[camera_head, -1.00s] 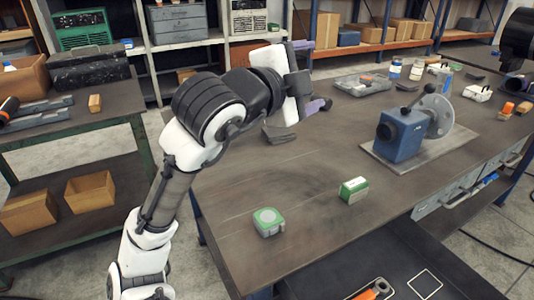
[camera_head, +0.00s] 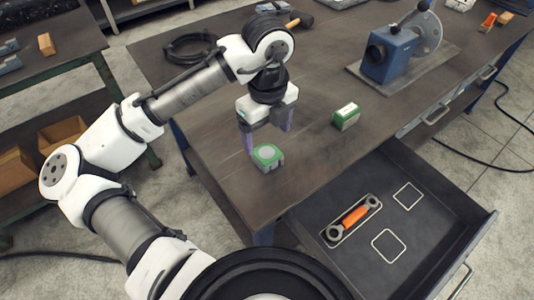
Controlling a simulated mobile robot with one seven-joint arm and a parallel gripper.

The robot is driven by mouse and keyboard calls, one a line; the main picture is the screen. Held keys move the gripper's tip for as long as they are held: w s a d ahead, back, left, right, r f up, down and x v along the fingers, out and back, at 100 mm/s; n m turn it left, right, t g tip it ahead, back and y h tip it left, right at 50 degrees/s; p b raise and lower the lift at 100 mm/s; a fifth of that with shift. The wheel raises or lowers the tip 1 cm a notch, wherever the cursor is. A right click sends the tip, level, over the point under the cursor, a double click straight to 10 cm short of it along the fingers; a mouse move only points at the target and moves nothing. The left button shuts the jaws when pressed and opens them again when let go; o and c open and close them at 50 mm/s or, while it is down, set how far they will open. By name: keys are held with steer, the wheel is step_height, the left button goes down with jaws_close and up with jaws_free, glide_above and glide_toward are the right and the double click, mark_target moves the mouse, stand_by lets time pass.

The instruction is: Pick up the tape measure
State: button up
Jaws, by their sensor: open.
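The tape measure (camera_head: 267,158), green with a pale grey top, lies on the brown workbench (camera_head: 300,170) near its front left corner. My gripper (camera_head: 265,142) points down from above and behind it. Its two purplish fingers are spread apart, one to the upper left of the tape measure and one to its upper right. Nothing is held between them. The fingertips look close to the tape measure, but I cannot tell whether they touch it or their exact height.
A green and white box (camera_head: 346,117) stands to the right on the bench. A blue vise-like device (camera_head: 390,52) sits on a plate farther back. An open drawer (camera_head: 400,210) below the front edge holds an orange-handled tool (camera_head: 353,217).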

mark_target(267, 153)
steer(key=f, duration=0.2)
steer(key=f+p, duration=0.1)
steer(key=f, duration=0.5)
steer(key=shift+w, duration=0.25)
steer(key=c, duration=1.2)
steer(key=shift+r, duration=0.1)
